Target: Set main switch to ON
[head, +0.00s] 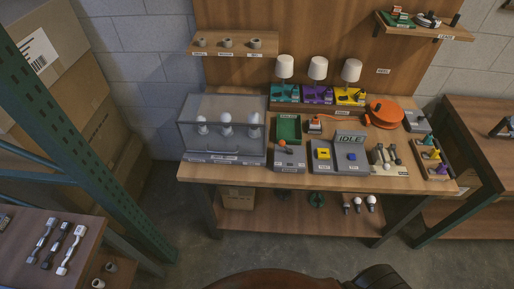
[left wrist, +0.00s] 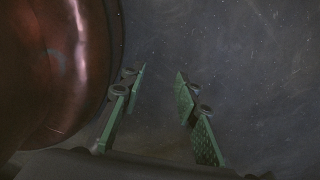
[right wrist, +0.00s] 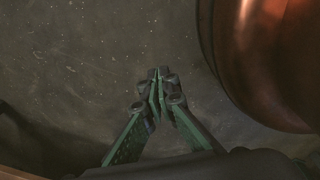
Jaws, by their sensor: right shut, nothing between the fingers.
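Several control boxes stand along the front of the workbench in the head view. One grey box (head: 289,157) has an orange knob (head: 283,143) on top. Beside it are a box with a yellow button (head: 323,153) and a box with a small blue button (head: 352,156). Their labels are too small to read, so I cannot tell which is the main switch or how it is set. A display (head: 350,137) behind reads IDLE. My left gripper (left wrist: 160,75) is open and empty above the floor. My right gripper (right wrist: 158,72) is shut and empty above the floor. Neither gripper shows in the head view.
A clear case (head: 222,128) with bulbs stands at the bench's left. Three lamps (head: 318,69) stand behind, near an orange cable reel (head: 386,113). A green rack post (head: 84,150) and a side table (head: 45,262) are at left. Floor (head: 185,235) before the bench is open.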

